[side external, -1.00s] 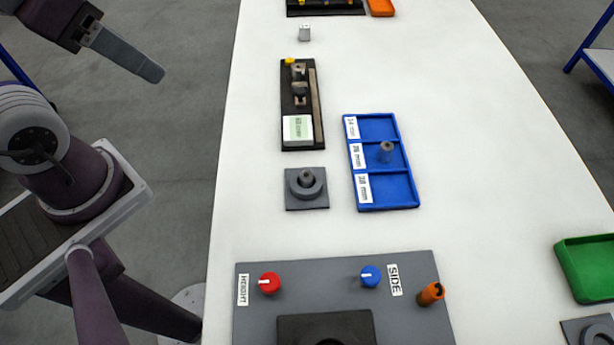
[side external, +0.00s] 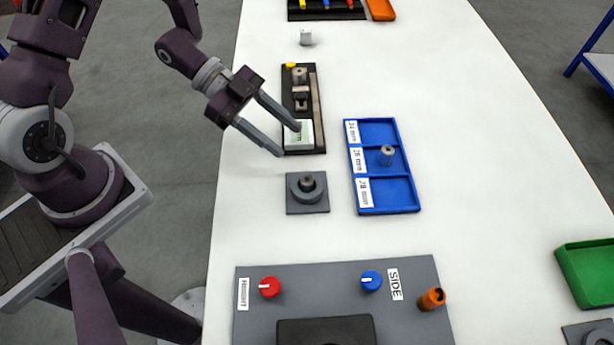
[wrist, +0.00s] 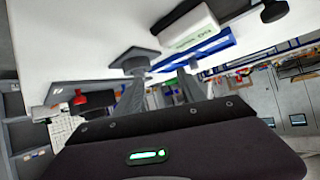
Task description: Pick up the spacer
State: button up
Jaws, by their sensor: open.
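Two small grey cylinders show in the side view, and I cannot tell for sure which is the spacer. One cylinder (side external: 307,183) stands in the round seat of a square grey holder (side external: 318,206). The other cylinder (side external: 387,156) stands upright in the middle compartment, labelled 26 mm, of the blue tray (side external: 409,209). My gripper (side external: 289,140) is open and empty, with fingers apart, above the table near the gauge's display and behind the holder. In the wrist view, the holder (wrist: 140,55) and blue tray (wrist: 215,46) show beyond the fingers.
The black gauge (side external: 316,110) has a display block partly hidden behind my fingers. A grey panel (side external: 415,325) with red and blue knobs and an orange cylinder lies at the front. A green bin (side external: 590,268) stands at right. The table between tray and bin is clear.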

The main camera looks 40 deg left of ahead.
aim_at(307, 179)
jog(key=s, duration=0.1)
jog(key=s+d+g+h, duration=0.1)
jog(key=s+h, duration=0.1)
jog(key=shift+d+m, duration=0.3)
jog(key=x, duration=0.6)
jog(key=shift+s+d+f, duration=0.2)
jog(key=shift+s+d, duration=0.1)
jog(key=shift+d, duration=0.05)
jog(key=shift+c, duration=0.5)
grip_shut()
